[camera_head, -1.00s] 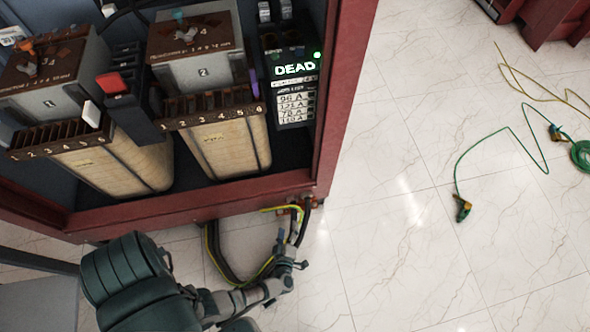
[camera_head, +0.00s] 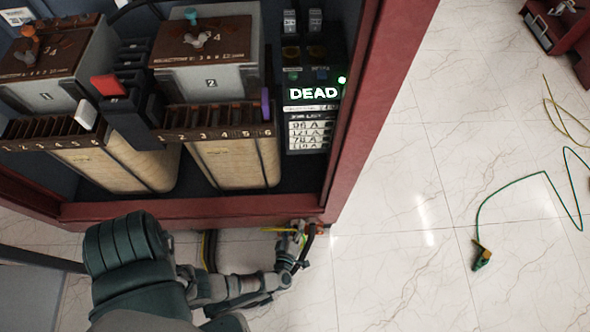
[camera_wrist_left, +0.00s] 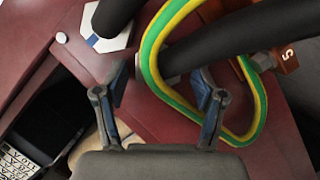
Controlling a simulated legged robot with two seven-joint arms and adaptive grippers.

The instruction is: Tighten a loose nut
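My left gripper (camera_head: 297,246) is at the front lower edge of the dark red cabinet (camera_head: 190,211), beside the cables there. In the left wrist view, its two fingers (camera_wrist_left: 162,92) are spread apart with no nut between them. A green-yellow cable (camera_wrist_left: 150,60) and a black cable (camera_wrist_left: 225,38) pass just beyond the fingertips. A white hexagonal piece with a blue mark (camera_wrist_left: 103,42) sits at the base of another black cable. A small metal fastener (camera_wrist_left: 263,61) shows beside an orange-brown block marked 5 (camera_wrist_left: 284,56). I cannot tell which fastener is loose. My right gripper is out of view.
The cabinet holds two numbered grey units (camera_head: 210,75) and a panel reading DEAD (camera_head: 310,96). A green lead with a clip (camera_head: 481,257) lies on the pale tiled floor (camera_head: 400,270) at right. A red object (camera_head: 560,35) stands at the upper right.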

